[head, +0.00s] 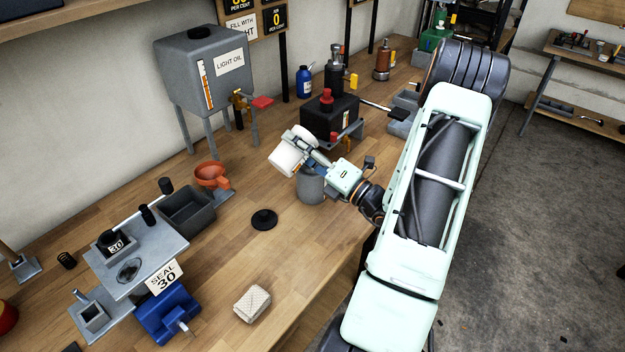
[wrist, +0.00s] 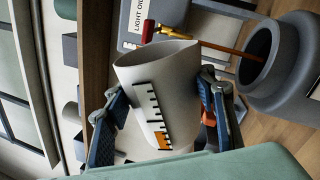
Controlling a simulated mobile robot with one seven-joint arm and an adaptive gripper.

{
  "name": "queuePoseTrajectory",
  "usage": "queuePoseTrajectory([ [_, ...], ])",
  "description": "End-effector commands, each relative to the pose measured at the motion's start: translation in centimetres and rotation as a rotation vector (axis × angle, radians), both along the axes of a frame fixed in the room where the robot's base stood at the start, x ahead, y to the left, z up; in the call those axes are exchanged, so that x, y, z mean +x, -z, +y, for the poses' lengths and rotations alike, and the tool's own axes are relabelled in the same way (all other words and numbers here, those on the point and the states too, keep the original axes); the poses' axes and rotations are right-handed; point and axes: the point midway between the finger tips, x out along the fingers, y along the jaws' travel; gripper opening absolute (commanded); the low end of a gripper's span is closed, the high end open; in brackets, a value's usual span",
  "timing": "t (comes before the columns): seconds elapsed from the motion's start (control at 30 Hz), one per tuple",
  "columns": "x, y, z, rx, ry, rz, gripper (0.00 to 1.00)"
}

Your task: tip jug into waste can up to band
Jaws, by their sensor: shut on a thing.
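A pale jug (head: 287,157) is in my gripper (head: 303,160), above and just left of the grey waste can (head: 311,188). In the wrist view the jug (wrist: 150,82) sits between both blue-grey fingers (wrist: 160,115). Its black scale and orange mark face the camera. The jug is tipped well over, judging by the sideways sign behind it. A thin amber streak, like poured oil, runs from its lip to the dark mouth of the waste can (wrist: 300,70). The jug's inside and the can's level are hidden, and I cannot make out a band on the can.
The grey light oil tank (head: 203,75) with a red-handled tap stands behind left. A black box with a red knob (head: 328,112) stands close behind the can. An orange funnel (head: 211,176), black disc (head: 264,219) and folded cloth (head: 252,304) lie around. Bench in front is fairly clear.

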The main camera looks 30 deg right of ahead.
Motion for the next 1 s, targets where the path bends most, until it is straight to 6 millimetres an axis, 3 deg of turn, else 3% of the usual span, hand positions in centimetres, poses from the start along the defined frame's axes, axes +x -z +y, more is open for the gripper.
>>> queuePoseTrajectory([
  [1.0, 0.07, 0.43, -0.27, 0.098, -0.001, 0.022, 0.11],
])
